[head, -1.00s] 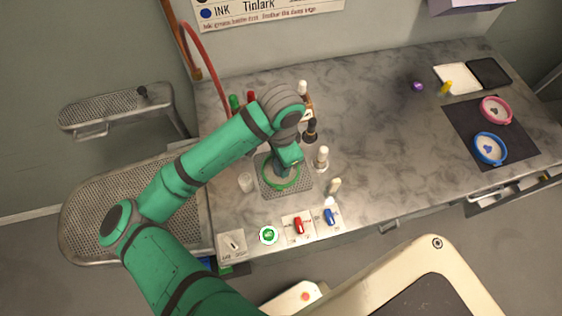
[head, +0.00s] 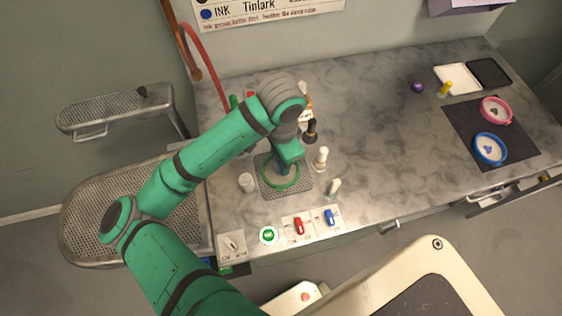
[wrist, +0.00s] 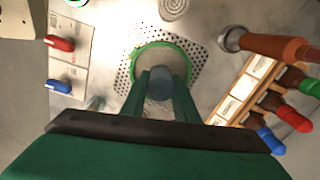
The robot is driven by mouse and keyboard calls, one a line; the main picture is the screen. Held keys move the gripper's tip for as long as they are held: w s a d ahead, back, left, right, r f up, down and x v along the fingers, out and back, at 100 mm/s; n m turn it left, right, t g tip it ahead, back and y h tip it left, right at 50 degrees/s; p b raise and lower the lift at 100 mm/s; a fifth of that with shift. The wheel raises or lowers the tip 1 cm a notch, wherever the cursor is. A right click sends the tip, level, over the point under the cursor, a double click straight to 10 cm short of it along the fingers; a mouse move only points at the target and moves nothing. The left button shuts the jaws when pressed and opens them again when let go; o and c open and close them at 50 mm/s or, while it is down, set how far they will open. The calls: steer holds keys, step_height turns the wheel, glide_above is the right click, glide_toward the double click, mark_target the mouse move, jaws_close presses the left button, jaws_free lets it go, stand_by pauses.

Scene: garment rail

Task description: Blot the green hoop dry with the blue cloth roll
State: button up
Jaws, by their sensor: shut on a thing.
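The green hoop (head: 296,180) lies flat on a perforated grey plate (head: 270,192) near the front left of the counter. It also shows in the wrist view as a green ring (wrist: 184,50) around a pale inside. My gripper (head: 283,171) points down over the hoop. In the wrist view, my gripper (wrist: 160,78) is shut on the blue cloth roll (wrist: 161,84), a short blue-grey cylinder. The roll is over the hoop's inside, near its near rim. I cannot tell whether it touches the surface. My gripper hides the roll in the head view.
Red (head: 299,226) and blue (head: 330,216) clips sit on cards along the front edge. A clear cup (head: 247,182) stands left of the plate, white-topped stamps (head: 321,158) right. A bottle rack (wrist: 262,88) is close by. Pink and blue hoops (head: 489,149) lie far right.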

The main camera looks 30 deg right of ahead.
steer(key=shift+r, duration=2.55)
